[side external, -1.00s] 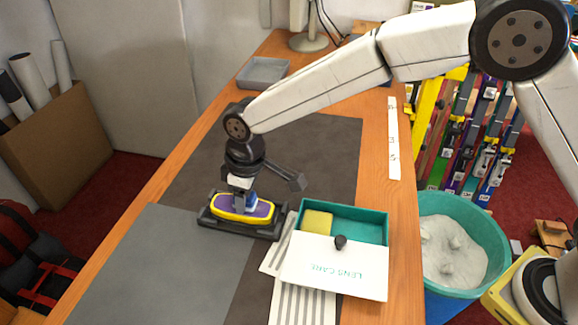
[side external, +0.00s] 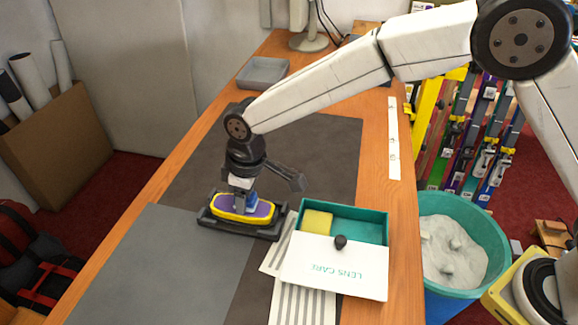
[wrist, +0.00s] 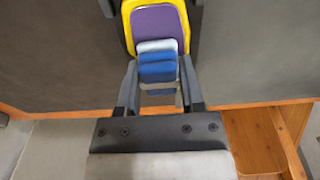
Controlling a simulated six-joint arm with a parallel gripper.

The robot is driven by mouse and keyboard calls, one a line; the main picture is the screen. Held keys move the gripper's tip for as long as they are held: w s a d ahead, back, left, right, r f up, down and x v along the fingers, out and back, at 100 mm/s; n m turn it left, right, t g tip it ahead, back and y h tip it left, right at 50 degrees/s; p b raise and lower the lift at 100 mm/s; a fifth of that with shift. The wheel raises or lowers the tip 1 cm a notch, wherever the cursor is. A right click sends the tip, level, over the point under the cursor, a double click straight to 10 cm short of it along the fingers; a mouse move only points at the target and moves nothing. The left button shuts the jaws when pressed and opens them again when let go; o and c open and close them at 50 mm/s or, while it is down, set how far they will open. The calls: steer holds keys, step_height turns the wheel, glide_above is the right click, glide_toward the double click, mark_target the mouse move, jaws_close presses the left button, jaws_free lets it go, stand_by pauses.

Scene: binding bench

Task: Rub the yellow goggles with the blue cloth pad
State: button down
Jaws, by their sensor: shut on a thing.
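The yellow goggles (side external: 225,209) have a purple lens and lie in a black holder (side external: 254,230) on the dark mat. In the wrist view the goggles (wrist: 157,24) show at the top. My gripper (side external: 246,203) is low over the goggles and is shut on the blue cloth pad (side external: 251,197). In the wrist view the pad (wrist: 158,68) sits between my fingers, with a pale edge toward the lens. The pad appears to rest on the lens; the contact itself is hidden.
A teal box (side external: 372,229) with a yellow sponge (side external: 317,222) and a white lid marked LENS CARE (side external: 335,270) stands right of the holder. Striped paper (side external: 302,304) lies below it. A grey tray (side external: 263,73) is at the back. The grey mat (side external: 160,270) at front left is clear.

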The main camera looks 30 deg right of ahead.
mark_target(265, 209)
steer(key=s+d, duration=0.3)
step_height(265, 209, up, 8)
steer(key=shift+a, duration=0.15)
stand_by(0.6)
